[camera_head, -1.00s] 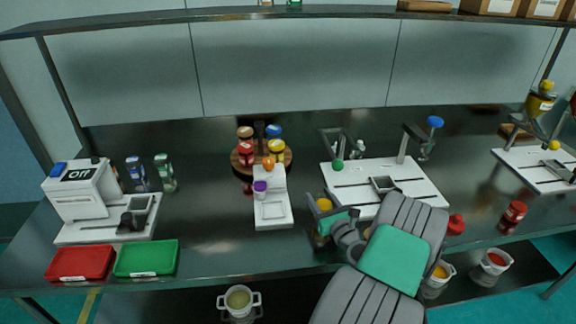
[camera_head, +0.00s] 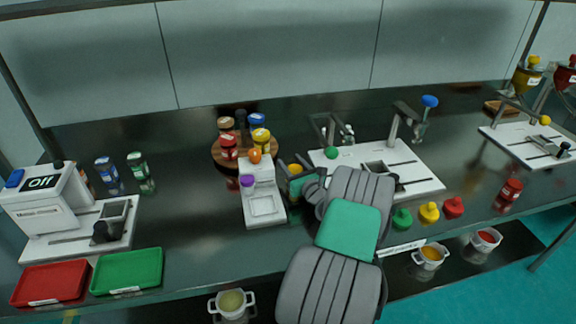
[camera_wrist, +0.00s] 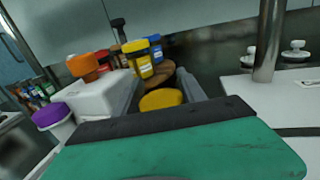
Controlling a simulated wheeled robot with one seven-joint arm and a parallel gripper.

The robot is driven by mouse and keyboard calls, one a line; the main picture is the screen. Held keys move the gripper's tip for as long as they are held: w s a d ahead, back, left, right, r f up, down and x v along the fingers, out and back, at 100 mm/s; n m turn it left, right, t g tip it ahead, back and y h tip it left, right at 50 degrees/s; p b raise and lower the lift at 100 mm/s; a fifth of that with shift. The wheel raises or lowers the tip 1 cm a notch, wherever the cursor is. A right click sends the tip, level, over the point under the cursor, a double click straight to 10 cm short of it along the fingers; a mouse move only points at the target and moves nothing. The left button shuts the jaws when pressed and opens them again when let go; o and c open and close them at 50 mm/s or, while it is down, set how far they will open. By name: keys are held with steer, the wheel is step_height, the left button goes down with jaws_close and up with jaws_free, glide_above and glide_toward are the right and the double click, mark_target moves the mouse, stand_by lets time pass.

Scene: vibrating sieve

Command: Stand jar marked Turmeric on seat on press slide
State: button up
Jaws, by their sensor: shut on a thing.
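A jar with a yellow lid (camera_head: 295,169) is held in my gripper (camera_head: 296,165); its lid also shows between the fingers in the wrist view (camera_wrist: 162,99). The jar's body and label are mostly hidden, so I cannot read its name. My gripper is shut on the jar, between the small white device and the press. The press (camera_head: 430,181) is a white base with dark rails, a post and a blue knob (camera_head: 430,101). Its slide carries a square seat (camera_head: 375,167), partly behind my arm. The jar is left of the seat and apart from it.
The small white device (camera_head: 263,205) with orange and purple knobs is close at left. A round wooden stand (camera_head: 218,156) with several jars is behind it. Green, yellow and red knobs (camera_head: 429,212) line the front edge. A red-lidded jar (camera_head: 511,188) stands at right.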

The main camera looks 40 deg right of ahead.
steer(key=o, duration=1.1)
steer(key=shift+f, duration=0.15)
steer(key=o, duration=0.4)
